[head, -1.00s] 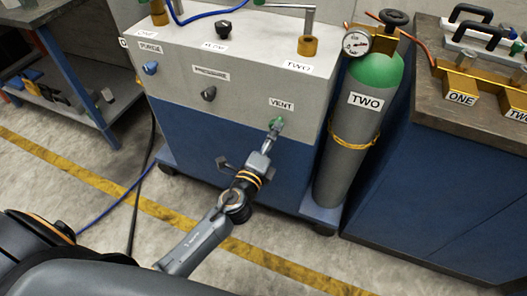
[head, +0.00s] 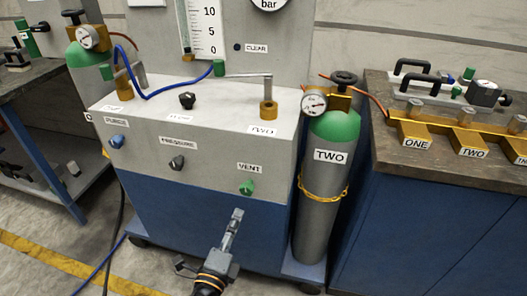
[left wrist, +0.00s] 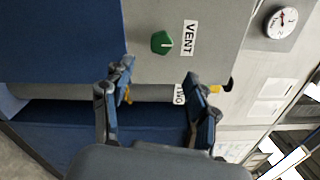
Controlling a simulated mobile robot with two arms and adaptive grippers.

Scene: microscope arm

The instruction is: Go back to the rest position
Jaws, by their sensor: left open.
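My left gripper (head: 236,222) is in front of the lower part of the grey and blue cabinet (head: 210,150), just below the green VENT knob (head: 246,187). In the left wrist view its two fingers (left wrist: 158,88) are spread with nothing between them. The green VENT knob (left wrist: 161,42) shows there beyond the fingertips, apart from them. My right gripper is in neither view.
A grey cylinder marked TWO (head: 328,190) with a green top stands right of the cabinet. A workbench (head: 430,165) with brass blocks is at the far right. Another bench (head: 40,75) is at the left. Yellow-striped floor (head: 75,270) lies open at lower left.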

